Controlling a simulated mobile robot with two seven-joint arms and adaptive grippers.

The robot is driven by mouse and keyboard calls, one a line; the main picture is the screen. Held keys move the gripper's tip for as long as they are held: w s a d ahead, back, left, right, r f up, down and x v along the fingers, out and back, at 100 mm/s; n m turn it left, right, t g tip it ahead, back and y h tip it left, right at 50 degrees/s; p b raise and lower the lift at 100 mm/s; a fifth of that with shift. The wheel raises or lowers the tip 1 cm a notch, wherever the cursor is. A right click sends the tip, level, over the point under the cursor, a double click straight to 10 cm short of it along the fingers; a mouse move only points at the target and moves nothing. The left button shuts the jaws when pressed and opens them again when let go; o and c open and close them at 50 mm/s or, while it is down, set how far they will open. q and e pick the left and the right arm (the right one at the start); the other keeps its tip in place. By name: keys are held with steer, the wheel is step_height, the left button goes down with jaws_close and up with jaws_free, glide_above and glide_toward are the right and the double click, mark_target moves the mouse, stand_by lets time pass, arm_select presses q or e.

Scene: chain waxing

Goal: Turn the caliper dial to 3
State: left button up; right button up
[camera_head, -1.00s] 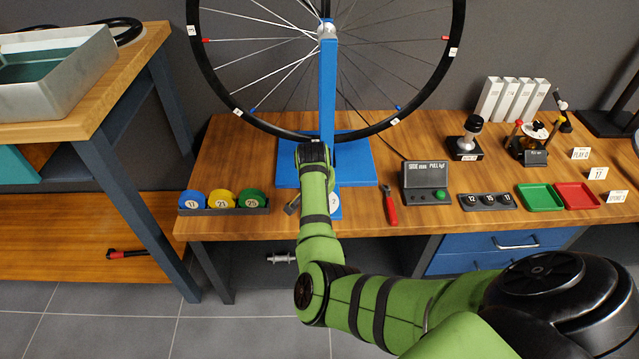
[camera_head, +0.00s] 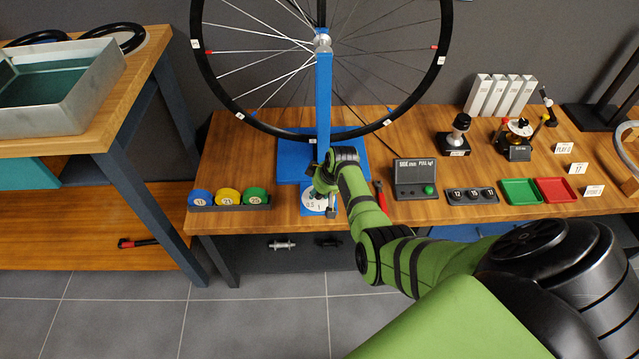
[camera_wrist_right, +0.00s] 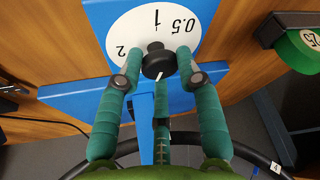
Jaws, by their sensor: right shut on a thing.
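The caliper dial is a white disc (camera_head: 309,204) on the blue stand's base, near the table's front edge. In the right wrist view the dial disc (camera_wrist_right: 187,20) shows 0.5, 1 and 2; the 3 is not visible. A black knob (camera_wrist_right: 155,60) stands at its centre, with a short white mark on its near side. My right gripper (camera_wrist_right: 158,70) is shut on the knob, with teal fingers on both sides. In the head view my right gripper (camera_head: 322,186) is over the dial and hides part of it. My left gripper is not in view.
A wheel (camera_head: 232,104) stands in the blue stand (camera_head: 324,100) behind the dial. Tape rolls (camera_head: 228,196) sit left of it. A red-handled tool (camera_head: 380,195), a display box (camera_head: 414,180) and green and red trays (camera_head: 521,191) lie to the right.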

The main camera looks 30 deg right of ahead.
steer(key=shift+w+d+r+n+y, duration=0.1)
steer(key=shift+d+n+y, duration=0.1)
steer(key=shift+n, duration=0.3)
steer(key=shift+w+d+r+n+y, duration=0.1)
steer(key=shift+n+y, duration=0.1)
steer(key=shift+n, duration=0.3)
steer(key=o, duration=1.2)
steer(key=shift+c, duration=0.2)
steer(key=shift+a+f, duration=0.1)
steer(key=shift+s, duration=0.1)
steer(key=v, duration=1.2)
